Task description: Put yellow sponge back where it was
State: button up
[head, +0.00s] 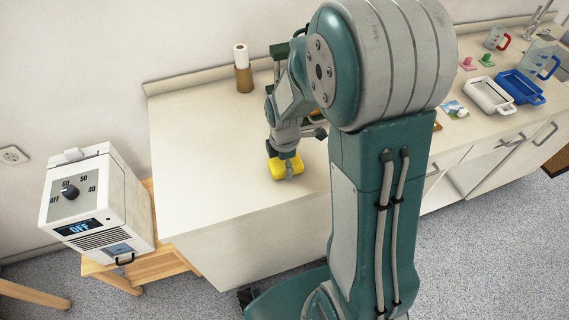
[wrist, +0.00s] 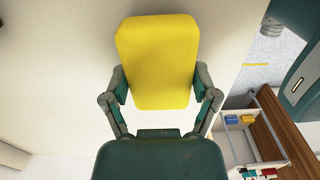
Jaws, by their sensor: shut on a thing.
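The yellow sponge (head: 285,168) is at my gripper (head: 287,166) over the near part of the white counter in the head view. In the wrist view the yellow sponge (wrist: 158,60) is a rounded block between the two fingers of my gripper (wrist: 160,92), which are shut on its sides. The sponge is near the counter top (head: 215,170), but I cannot tell if it touches it. My arm hides part of the counter behind it.
A paper roll on a brown holder (head: 243,70) stands at the back of the counter. A white box device with a dial (head: 95,205) stands on a wooden stool at the left. White (head: 488,96) and blue (head: 520,87) trays lie at the right. The counter's left part is clear.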

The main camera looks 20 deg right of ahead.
jog(key=shift+f, duration=0.25)
jog(key=shift+f, duration=0.1)
jog(key=o, duration=1)
jog(key=shift+c, duration=0.2)
notch_tip(320, 180, up, 12)
jog(key=s+a+r+m+t, duration=0.1)
jog(key=s+r+m+t, duration=0.1)
jog(key=s+r+m, duration=0.3)
jog(key=s+a+r+m+t, duration=0.1)
jog(key=s+r+m+t, duration=0.2)
jog(key=s+r+m, duration=0.3)
jog(key=shift+s+m+t, duration=0.3)
jog(key=shift+s+m, duration=1.85)
jog(key=shift+m, duration=1.25)
